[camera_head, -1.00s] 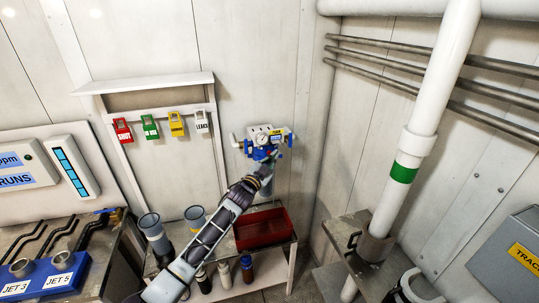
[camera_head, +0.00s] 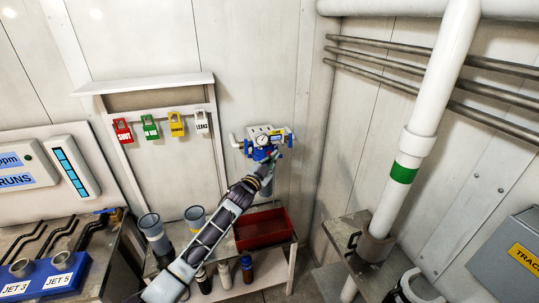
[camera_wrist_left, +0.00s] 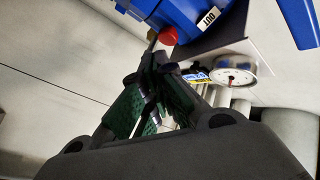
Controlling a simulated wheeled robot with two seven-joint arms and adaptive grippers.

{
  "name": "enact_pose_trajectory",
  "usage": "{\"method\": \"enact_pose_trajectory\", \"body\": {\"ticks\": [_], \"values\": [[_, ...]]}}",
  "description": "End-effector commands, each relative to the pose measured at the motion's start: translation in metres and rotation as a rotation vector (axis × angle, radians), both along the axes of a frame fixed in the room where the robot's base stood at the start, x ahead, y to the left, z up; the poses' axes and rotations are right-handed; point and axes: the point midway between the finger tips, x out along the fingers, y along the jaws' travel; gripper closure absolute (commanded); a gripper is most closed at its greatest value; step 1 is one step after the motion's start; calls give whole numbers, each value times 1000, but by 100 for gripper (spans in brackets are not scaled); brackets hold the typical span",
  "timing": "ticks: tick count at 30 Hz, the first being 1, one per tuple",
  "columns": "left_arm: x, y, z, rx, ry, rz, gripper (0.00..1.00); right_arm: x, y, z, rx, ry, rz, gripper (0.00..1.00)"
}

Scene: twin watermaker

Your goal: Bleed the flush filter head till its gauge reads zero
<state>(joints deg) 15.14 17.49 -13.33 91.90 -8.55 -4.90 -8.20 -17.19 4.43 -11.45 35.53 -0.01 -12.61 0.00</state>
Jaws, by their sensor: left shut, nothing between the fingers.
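The flush filter head (camera_head: 264,136) is a blue and white fitting on the back wall, with a small round white gauge. In the left wrist view its blue body (camera_wrist_left: 180,14), a red round button (camera_wrist_left: 168,36) and the white gauge (camera_wrist_left: 237,72) show. The gauge's reading is too small to tell. My left gripper (camera_head: 265,168) is just below the head in the head view. In the wrist view its green-padded fingers (camera_wrist_left: 155,62) are shut and empty, tips just below the red button. I cannot tell whether they touch it. My right gripper is not in view.
A red tray (camera_head: 262,229) sits on the shelf below, beside grey cups (camera_head: 150,226), with bottles underneath. Coloured tags (camera_head: 150,127) hang on the wall to the left. A white pipe (camera_head: 420,130) with a green band stands at the right.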

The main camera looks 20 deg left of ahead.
Motion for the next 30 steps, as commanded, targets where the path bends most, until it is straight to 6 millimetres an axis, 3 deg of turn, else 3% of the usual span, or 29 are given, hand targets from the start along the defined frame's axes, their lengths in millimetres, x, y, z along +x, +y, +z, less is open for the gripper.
{"method": "enact_pose_trajectory", "body": {"ticks": [30], "values": [[7, 5, 0, 0, 0, 0, 100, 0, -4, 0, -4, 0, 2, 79]]}}
